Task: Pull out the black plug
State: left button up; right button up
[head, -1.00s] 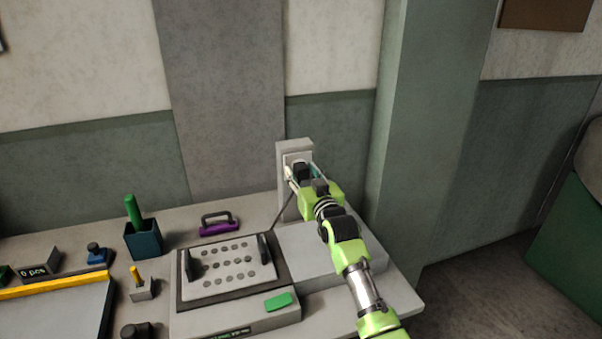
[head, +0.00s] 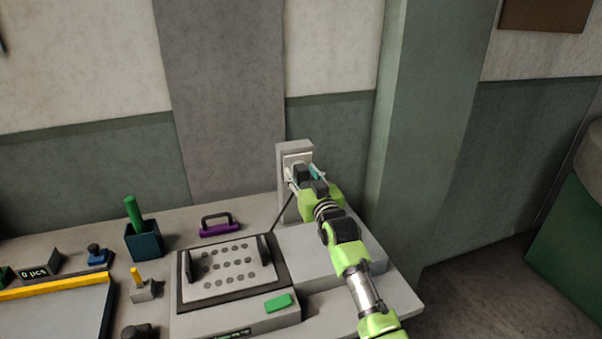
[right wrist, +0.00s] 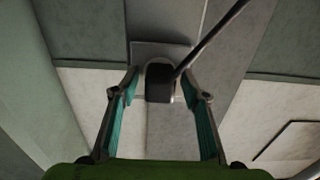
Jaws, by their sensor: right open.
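The black plug (head: 302,173) sits at the pale socket plate (head: 292,158) on a grey upright post (head: 283,190) at the back of the bench. The plug (right wrist: 159,83) also shows in the right wrist view, with its dark cable running up to the right. My right gripper (head: 307,176) is open in front of the socket. In the right wrist view my right gripper (right wrist: 159,78) has one finger on each side of the plug, with gaps visible. My left gripper is not in view.
A grey device with a perforated plate (head: 228,268) and a green button (head: 278,302) stands left of my right arm. A green-grey pillar (head: 425,130) rises to the right.

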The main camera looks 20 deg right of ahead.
aim_at(304, 177)
dwell(0.3)
grip_shut()
jog(key=shift+s+p, duration=0.2)
jog(key=shift+p, duration=0.35)
jog(key=shift+s+r+p, duration=0.15)
jog(key=shift+s+p, duration=0.35)
jog(key=shift+s, duration=0.2)
jog(key=shift+s+d+p, duration=0.1)
jog(key=shift+s+p, duration=1.65)
jog(key=shift+s, duration=0.35)
